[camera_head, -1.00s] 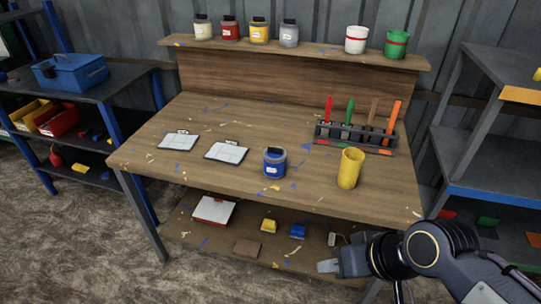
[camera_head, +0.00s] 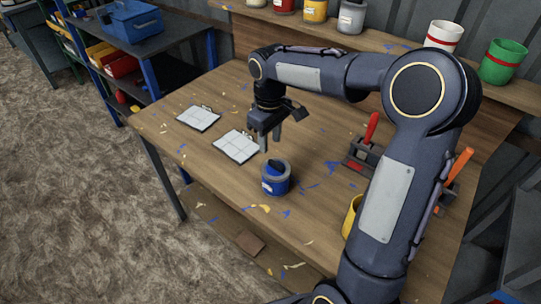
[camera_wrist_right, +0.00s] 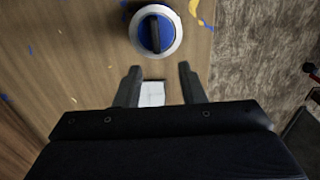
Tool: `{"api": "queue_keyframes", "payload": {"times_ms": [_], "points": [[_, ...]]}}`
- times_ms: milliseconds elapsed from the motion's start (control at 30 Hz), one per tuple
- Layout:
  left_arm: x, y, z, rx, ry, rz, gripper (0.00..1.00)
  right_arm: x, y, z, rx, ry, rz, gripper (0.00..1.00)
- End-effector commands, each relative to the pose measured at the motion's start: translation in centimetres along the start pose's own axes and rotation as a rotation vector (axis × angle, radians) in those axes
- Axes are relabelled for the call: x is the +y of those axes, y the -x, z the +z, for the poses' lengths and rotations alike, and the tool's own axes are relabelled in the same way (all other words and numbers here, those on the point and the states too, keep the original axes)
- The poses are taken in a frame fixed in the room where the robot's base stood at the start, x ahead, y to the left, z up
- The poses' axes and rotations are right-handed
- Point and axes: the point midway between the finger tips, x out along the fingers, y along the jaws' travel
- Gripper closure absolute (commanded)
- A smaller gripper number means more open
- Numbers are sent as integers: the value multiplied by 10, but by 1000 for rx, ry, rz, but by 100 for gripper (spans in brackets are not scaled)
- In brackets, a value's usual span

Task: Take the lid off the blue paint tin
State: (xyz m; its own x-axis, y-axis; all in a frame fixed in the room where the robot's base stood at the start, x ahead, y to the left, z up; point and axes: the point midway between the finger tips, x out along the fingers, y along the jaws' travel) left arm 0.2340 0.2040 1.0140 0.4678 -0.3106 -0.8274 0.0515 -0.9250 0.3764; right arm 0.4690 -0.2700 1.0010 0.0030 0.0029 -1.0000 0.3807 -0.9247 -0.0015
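The blue paint tin (camera_head: 276,182) stands upright near the front edge of the workbench (camera_head: 312,216). It has a white label and a grey rim, and its blue lid with a dark bar-shaped handle sits on top. In the right wrist view the lid (camera_wrist_right: 156,32) shows from above, beyond the fingertips. My right gripper (camera_head: 272,146) points down above the bench, behind and above the tin, not touching it. Its two fingers (camera_wrist_right: 158,70) are apart with nothing between them but a view of a white clipboard sheet. My left gripper is not in view.
Two clipboards (camera_head: 198,118) (camera_head: 237,146) lie left of the tin. A yellow cup (camera_head: 351,217) and a tool rack (camera_head: 362,154), partly hidden by my right arm, stand to the right. Several tins line the back shelf (camera_head: 385,42). Bare bench surrounds the blue tin.

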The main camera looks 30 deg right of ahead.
Motion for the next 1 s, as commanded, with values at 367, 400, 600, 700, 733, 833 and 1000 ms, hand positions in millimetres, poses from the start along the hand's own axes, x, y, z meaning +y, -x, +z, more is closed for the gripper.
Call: {"api": "queue_keyframes", "payload": {"times_ms": [367, 400, 600, 700, 733, 833, 1000], "points": [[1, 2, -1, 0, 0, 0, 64, 3, -41, 1, -9, 2, -2, 64], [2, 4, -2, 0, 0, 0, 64, 4, -47, 1, -8, 2, -2, 64], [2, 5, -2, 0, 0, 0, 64, 6, -74, 2, -6, 3, -1, 64], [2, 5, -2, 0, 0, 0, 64, 5, -79, 2, -4, 2, -1, 64], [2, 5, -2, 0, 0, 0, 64, 6, -79, 2, -4, 2, -1, 64], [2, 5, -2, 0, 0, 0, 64, 6, -79, 2, -4, 2, -1, 64], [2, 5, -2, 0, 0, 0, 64, 6, -79, 2, -3, 2, 0, 77]]}}
